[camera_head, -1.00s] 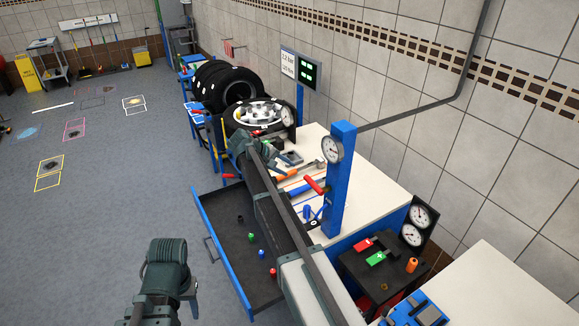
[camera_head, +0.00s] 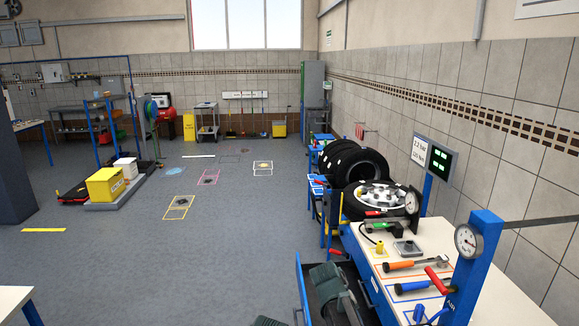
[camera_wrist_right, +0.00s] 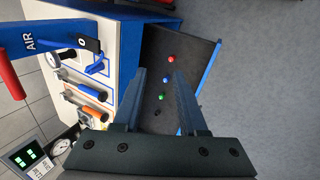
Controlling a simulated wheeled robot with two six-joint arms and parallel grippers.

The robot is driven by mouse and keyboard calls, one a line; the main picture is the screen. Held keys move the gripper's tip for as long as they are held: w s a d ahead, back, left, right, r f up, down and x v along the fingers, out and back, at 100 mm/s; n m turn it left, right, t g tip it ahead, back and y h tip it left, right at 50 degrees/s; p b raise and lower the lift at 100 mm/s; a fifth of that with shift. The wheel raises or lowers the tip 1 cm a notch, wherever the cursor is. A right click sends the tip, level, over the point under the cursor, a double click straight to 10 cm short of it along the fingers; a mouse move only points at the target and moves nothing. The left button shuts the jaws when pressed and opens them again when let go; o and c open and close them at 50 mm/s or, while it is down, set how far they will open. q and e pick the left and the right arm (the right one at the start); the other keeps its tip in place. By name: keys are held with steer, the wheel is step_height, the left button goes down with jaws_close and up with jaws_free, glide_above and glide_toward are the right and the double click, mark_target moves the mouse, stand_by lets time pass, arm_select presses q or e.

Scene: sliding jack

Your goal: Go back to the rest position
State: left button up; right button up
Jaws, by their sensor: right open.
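My right gripper (camera_wrist_right: 160,78) shows in the right wrist view with its two fingers apart and nothing between them. It hangs above the open drawer (camera_wrist_right: 195,45). Small red (camera_wrist_right: 171,59), blue (camera_wrist_right: 166,79), green (camera_wrist_right: 162,97) and dark (camera_wrist_right: 157,112) pieces lie in the drawer, seen between the fingers. In the head view the drawer's blue edge (camera_head: 302,290) shows at the bottom, and my right arm covers part of it. A dark piece of my left arm shows at the bottom edge; my left gripper is out of view.
The white workbench (camera_head: 430,240) stands right of the drawer, with an orange-handled tool (camera_head: 398,265) and a blue post with a gauge (camera_head: 468,240). Tyres (camera_head: 362,168) stand behind it. The grey floor to the left is mostly free. A table corner (camera_head: 12,300) is at the lower left.

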steer(key=s+a+f+y+b, duration=0.2)
steer(key=s+a+f, duration=0.3)
steer(key=s, duration=0.4)
steer(key=s+a+f+n+g+y+b, duration=0.1)
steer(key=s+a+f+b, duration=0.4)
steer(key=s, duration=0.4)
steer(key=shift+s+a+f+n+y, duration=0.35)
steer(key=shift+a+f, duration=0.25)
steer(key=shift+a, duration=0.6)
